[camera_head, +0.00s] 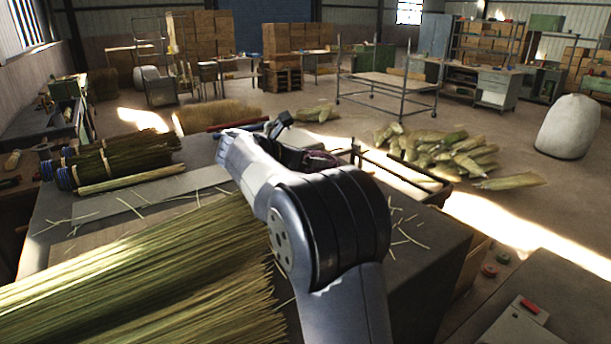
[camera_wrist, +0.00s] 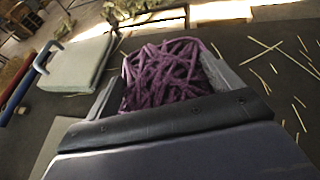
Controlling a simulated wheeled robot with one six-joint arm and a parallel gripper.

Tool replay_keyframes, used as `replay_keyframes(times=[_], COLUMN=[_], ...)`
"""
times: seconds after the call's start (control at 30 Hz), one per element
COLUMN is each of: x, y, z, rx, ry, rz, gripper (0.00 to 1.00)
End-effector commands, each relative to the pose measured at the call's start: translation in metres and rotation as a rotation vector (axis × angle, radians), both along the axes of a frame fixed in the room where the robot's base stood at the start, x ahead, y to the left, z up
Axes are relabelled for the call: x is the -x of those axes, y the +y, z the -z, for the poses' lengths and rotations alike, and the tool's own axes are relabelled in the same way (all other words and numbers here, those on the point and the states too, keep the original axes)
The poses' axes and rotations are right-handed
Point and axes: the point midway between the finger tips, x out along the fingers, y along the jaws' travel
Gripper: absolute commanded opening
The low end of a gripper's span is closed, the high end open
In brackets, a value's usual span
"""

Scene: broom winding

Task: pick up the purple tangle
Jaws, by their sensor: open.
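The purple tangle (camera_wrist: 163,72) is a loose heap of purple strands in the wrist view, resting on the dark bench top. My gripper (camera_wrist: 168,84) is open, with one finger on either side of the tangle; contact cannot be told. The tangle's near part is hidden behind the gripper's body. In the head view, a little of the tangle (camera_head: 321,159) shows beyond my arm, and my gripper is mostly hidden by the wrist.
Loose straws lie across the bench top (camera_head: 425,262).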

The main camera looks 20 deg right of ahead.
Motion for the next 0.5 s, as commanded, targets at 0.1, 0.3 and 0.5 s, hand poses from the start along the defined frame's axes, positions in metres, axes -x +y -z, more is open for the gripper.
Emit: replay_keyframes(times=[0.1, 0.3, 0.5], x=[-0.0037, -0.0044, -0.0042], y=[-0.0082, -0.0088, -0.0086], z=[0.0033, 0.0044, 0.0042], rx=[0.0, 0.001, 0.001], ry=[0.0, -0.001, -0.001], rz=[0.001, -0.001, -0.001], gripper=[0.86, 0.86, 0.72])
